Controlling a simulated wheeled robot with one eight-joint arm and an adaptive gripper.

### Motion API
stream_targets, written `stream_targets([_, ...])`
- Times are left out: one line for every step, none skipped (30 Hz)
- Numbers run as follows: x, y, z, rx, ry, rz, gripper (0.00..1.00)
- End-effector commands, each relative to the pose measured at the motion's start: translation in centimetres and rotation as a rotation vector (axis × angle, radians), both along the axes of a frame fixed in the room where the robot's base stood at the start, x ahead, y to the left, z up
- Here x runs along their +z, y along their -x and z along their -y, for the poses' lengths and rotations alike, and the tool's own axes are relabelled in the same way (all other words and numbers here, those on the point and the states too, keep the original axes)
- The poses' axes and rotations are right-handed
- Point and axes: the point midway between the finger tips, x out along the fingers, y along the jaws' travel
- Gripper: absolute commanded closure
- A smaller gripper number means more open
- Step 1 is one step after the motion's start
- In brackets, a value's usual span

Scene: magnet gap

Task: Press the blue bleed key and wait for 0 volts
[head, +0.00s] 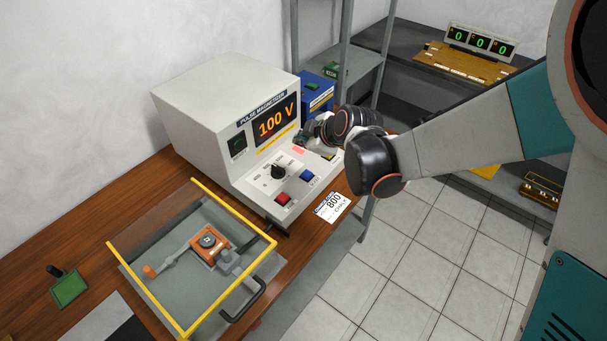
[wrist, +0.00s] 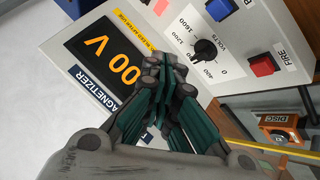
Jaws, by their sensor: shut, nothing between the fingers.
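The pulse magnetizer (head: 200,100) is a pale box on the wooden bench, and its orange display (head: 274,122) reads 100 V. The blue key (head: 306,176) is on the sloped front panel, right of the black volts knob (head: 278,172) and behind the red key (head: 283,198). The blue key shows at the top of the wrist view (wrist: 228,9). My gripper (wrist: 163,66) is shut and empty. In the wrist view its fingers cover part of the display and panel. In the head view it is near the panel's far end, apart from the blue key.
A yellow-edged clear guard (head: 146,286) with a black handle stands in front of the magnetizer, over an orange fixture (head: 208,244). A card marked 800 (head: 333,207) lies by the bench edge. A blue box (head: 316,92) and grey rack posts stand behind my gripper.

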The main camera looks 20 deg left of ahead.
Motion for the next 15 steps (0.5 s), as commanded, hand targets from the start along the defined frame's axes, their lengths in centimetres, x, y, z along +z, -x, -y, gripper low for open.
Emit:
stream_targets([0.00,0.00,-0.02,0.001,0.000,0.001,1.00])
stream_targets([0.00,0.00,-0.02,0.001,0.000,0.001,1.00])
stream_targets([0.02,0.00,-0.02,0.001,0.000,0.001,1.00])
stream_targets([0.02,0.00,0.00,0.000,0.000,0.000,1.00])
stream_targets([0.02,0.00,0.00,0.000,0.000,0.000,1.00])
stream_targets([0.02,0.00,0.00,0.000,0.000,0.000,1.00])
stream_targets([0.01,0.00,0.01,0.000,0.000,0.000,1.00])
stream_targets([0.01,-0.01,0.01,0.000,0.000,0.000,1.00])
stream_targets([-0.03,0.00,0.02,0.000,0.000,0.000,1.00])
stream_targets([-0.08,-0.01,0.01,0.000,0.000,0.000,1.00])
stream_targets([-0.14,-0.01,0.02,0.000,0.000,0.000,1.00])
stream_targets([-0.27,0.00,0.02,0.000,0.000,0.000,1.00])
stream_targets([-0.40,-0.01,0.02,-0.001,0.000,-0.001,1.00])
stream_targets([-0.55,-0.01,0.02,-0.001,0.000,-0.001,1.00])
stream_targets([-0.81,-0.02,0.02,-0.001,0.000,-0.001,1.00])
